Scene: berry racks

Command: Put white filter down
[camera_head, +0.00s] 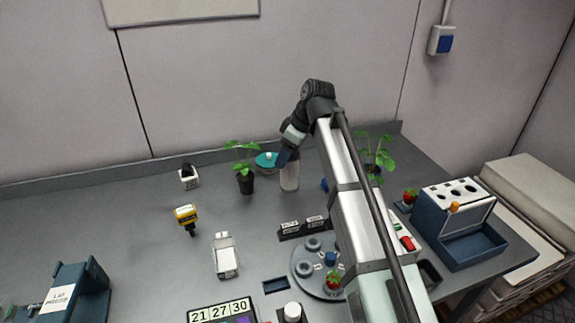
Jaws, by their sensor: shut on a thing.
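A pale, whitish cylinder (290,180), which looks like the white filter, is upright at the back middle of the grey table. I cannot tell whether the cylinder's base touches the table.
A teal round dish (263,164) and a potted plant (245,184) stand close on the left. A black labelled block (291,230) and a grey round rack (305,285) lie in front. Table space between the yellow device (186,215) and the cylinder is mostly clear.

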